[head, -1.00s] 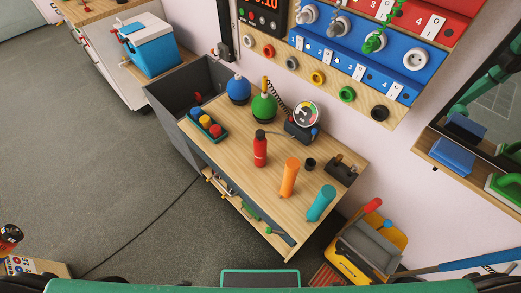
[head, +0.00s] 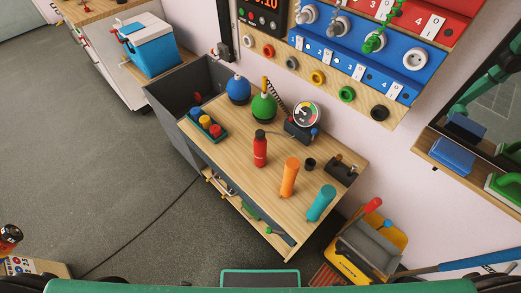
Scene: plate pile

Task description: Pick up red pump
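A red cylindrical bottle-like pump (head: 260,150) with a dark top stands upright on the wooden top of a small workbench (head: 232,165). An orange cylinder (head: 289,177) and a teal cylinder (head: 321,203) stand to its right, nearer the front right corner. Neither of my grippers shows in the head view, and nothing touches the red pump.
On the bench are a tray of coloured knobs (head: 206,125), a blue bulb (head: 238,90), a green bulb (head: 264,106), a gauge (head: 305,116) and a dark block (head: 342,170). A yellow bucket (head: 362,250) stands right of the bench. Grey floor (head: 90,150) lies open to the left.

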